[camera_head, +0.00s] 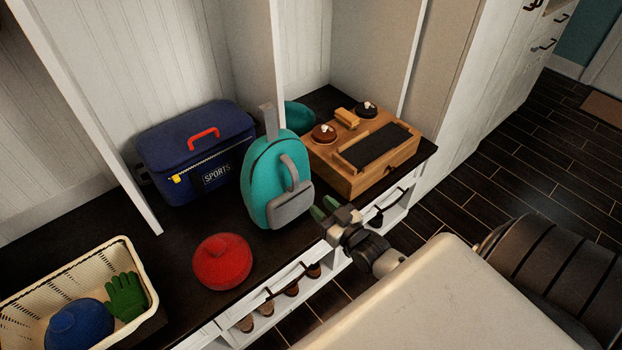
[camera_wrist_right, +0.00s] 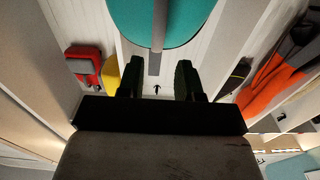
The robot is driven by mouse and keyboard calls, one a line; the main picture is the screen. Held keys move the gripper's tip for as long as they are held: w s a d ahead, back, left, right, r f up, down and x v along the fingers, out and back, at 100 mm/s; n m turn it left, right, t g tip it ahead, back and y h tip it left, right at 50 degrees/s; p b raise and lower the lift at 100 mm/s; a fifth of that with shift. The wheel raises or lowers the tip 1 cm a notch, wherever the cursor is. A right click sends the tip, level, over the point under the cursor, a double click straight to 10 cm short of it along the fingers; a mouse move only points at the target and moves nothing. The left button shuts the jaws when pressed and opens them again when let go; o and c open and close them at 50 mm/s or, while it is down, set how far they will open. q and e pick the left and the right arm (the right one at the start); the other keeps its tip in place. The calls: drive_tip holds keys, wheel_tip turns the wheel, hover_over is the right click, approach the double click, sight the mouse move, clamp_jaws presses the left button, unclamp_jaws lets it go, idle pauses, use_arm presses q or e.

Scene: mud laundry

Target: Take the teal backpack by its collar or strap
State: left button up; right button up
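The teal backpack (camera_head: 262,180) stands upright on the dark bench top in the head view. It has a grey front pocket, a grey handle on its front and a grey strap (camera_head: 269,122) sticking up from its top. My right gripper (camera_head: 321,209) is just to the right of the backpack's lower part, apparently apart from it. In the wrist view my right gripper (camera_wrist_right: 158,80) has its two dark fingers spread with nothing between them. A teal surface with a grey strap, apparently the backpack (camera_wrist_right: 190,22), shows beyond the fingers. My left gripper is not in view.
A blue sports bag (camera_head: 196,155) stands left of the backpack, beside a white divider. A red round object (camera_head: 222,261) lies in front. A wooden box (camera_head: 357,181) stands to the right. A cream basket (camera_head: 146,268) holds a green glove and a blue item.

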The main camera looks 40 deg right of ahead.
sight(297, 182)
drive_tip(key=w+b, duration=0.1)
drive_tip(key=w, duration=0.2)
drive_tip(key=w+b, duration=0.2)
drive_tip(key=w, duration=0.2)
drive_tip(key=w+b, duration=0.2)
drive_tip(key=w, duration=0.1)
drive_tip(key=shift+w+a+f, duration=0.15)
drive_tip(key=shift+a, duration=0.15)
drive_tip(key=shift+w+a, duration=0.1)
drive_tip(key=shift+w, duration=0.6)
clamp_jaws()
drive_tip(key=shift+r, duration=0.25)
drive_tip(key=shift+r+p, duration=2.75)
drive_tip(key=shift+r, duration=0.2)
